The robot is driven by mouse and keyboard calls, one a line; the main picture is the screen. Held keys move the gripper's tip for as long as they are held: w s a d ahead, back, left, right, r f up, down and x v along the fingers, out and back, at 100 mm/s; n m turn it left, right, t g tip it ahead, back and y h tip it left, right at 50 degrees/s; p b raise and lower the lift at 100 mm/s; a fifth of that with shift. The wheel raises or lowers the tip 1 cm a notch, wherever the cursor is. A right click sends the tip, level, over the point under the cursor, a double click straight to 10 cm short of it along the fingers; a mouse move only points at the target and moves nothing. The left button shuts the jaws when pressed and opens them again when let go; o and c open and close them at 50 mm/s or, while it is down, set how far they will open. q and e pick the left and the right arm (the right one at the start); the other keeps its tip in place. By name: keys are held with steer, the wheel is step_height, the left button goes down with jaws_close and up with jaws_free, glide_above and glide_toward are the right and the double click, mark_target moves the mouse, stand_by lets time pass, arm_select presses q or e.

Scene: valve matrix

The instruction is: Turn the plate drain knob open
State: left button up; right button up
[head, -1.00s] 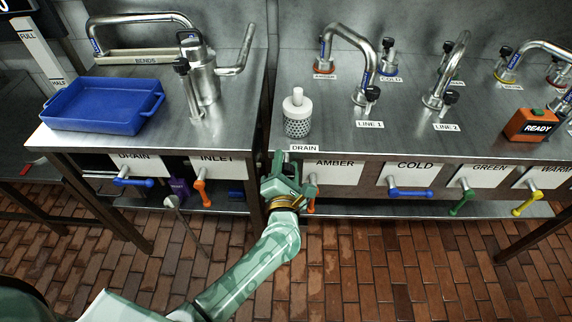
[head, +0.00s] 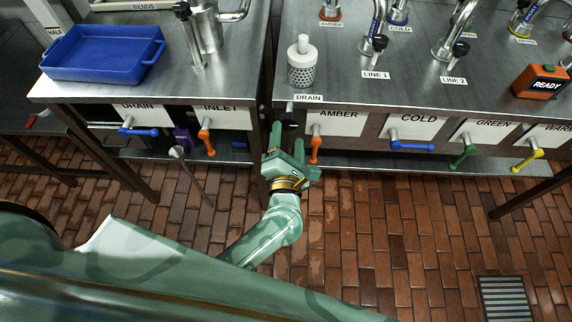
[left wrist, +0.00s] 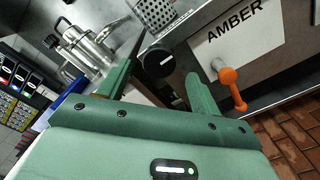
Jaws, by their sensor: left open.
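A black round knob (head: 290,123) sits at the front edge of the right bench, under the DRAIN label (head: 309,98) by a white-topped perforated cylinder (head: 301,66). My left gripper (head: 288,137) is open just in front of the knob, with its fingers pointing at the bench. In the left wrist view the knob (left wrist: 158,60) shows between the two open fingers (left wrist: 164,64), with a white mark on its face. I cannot tell whether a finger touches it. A second dark rounded part (left wrist: 172,94) shows below it. My right gripper is not in view.
The orange AMBER handle (head: 316,148) hangs close to the right of my left gripper. The orange INLET handle (head: 206,140) is to its left. Blue, green and yellow handles line the bench front further right. A blue tray (head: 102,72) stands on the left bench.

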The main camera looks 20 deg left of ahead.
arm_select(q)
steer(key=v, duration=0.8)
steer(key=shift+s, duration=0.4)
steer(key=shift+s+d, duration=0.1)
steer(key=shift+d, duration=0.05)
